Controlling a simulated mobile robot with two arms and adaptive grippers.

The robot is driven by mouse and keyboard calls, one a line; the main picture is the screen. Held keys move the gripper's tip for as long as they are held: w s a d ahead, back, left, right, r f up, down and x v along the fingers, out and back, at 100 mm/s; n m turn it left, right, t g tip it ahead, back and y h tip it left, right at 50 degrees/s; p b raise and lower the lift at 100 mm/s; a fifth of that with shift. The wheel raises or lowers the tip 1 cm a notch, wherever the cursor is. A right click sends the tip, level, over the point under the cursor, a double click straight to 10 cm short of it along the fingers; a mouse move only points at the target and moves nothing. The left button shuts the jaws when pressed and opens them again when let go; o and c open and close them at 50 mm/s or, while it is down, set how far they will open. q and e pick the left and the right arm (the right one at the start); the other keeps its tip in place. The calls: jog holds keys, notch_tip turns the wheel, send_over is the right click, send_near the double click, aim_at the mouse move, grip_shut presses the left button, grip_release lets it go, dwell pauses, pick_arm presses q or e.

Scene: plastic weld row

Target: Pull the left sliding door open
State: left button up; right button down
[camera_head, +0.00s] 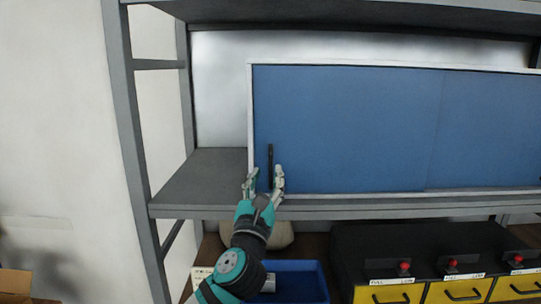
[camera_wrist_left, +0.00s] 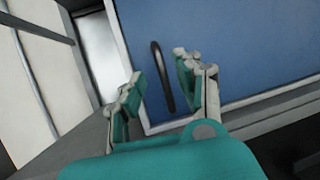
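The left sliding door (camera_head: 345,125) is a blue panel in a white frame on the grey shelf. Its black vertical handle (camera_head: 270,165) is near the door's left edge. My left gripper (camera_head: 264,178) is open, its two fingers either side of the handle's lower part in the head view. In the left wrist view the handle (camera_wrist_left: 161,76) shows between the open fingers (camera_wrist_left: 158,80), partly beyond the tips. I cannot tell whether a finger touches it. The blue door (camera_wrist_left: 235,45) fills the upper right there. My right gripper is not in view.
The grey shelf (camera_head: 205,180) is bare left of the door, beside an upright post (camera_head: 127,120). A second blue panel (camera_head: 485,130) is at the right. Below are a blue bin (camera_head: 300,282), a pale rounded object (camera_head: 279,236) and yellow drawers (camera_head: 460,292).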

aim_at(270, 164)
pick_arm(q)
jog(key=shift+p+x, duration=0.45)
jog(key=shift+x, duration=2.3)
jog(key=shift+c, duration=0.4)
grip_shut()
